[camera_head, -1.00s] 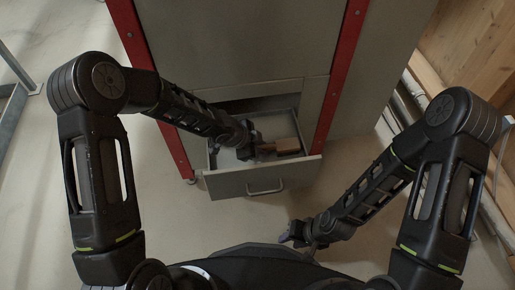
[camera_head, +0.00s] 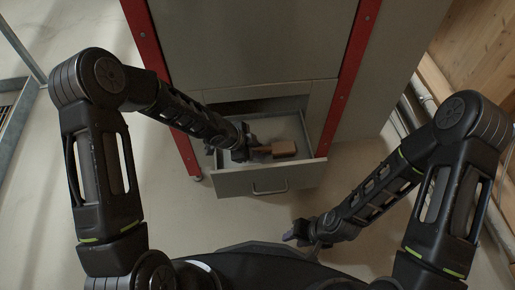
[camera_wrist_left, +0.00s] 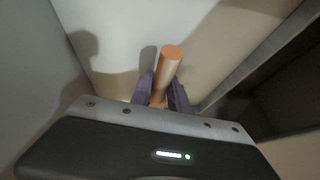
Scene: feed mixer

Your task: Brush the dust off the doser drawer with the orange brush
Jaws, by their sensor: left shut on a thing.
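The doser drawer (camera_head: 262,183) is pulled out from the cabinet at the centre of the head view, with a handle on its front. My left gripper (camera_head: 247,148) is inside the drawer, shut on the orange brush (camera_head: 282,149) by its handle. The brush handle (camera_wrist_left: 169,64) also shows between the fingers (camera_wrist_left: 160,92) in the left wrist view, pointing away from the wrist. The pale drawer floor shows behind it, with shadows; I cannot make out dust clearly. My right gripper (camera_head: 296,236) hangs low in front of the drawer, to its right; its finger gap is too small to judge.
The grey cabinet (camera_head: 250,40) with red edge posts (camera_head: 346,75) rises behind the drawer. A wooden wall (camera_head: 475,50) and pipes stand at the right. A metal frame (camera_head: 18,125) is at the far left. The floor around the drawer front is clear.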

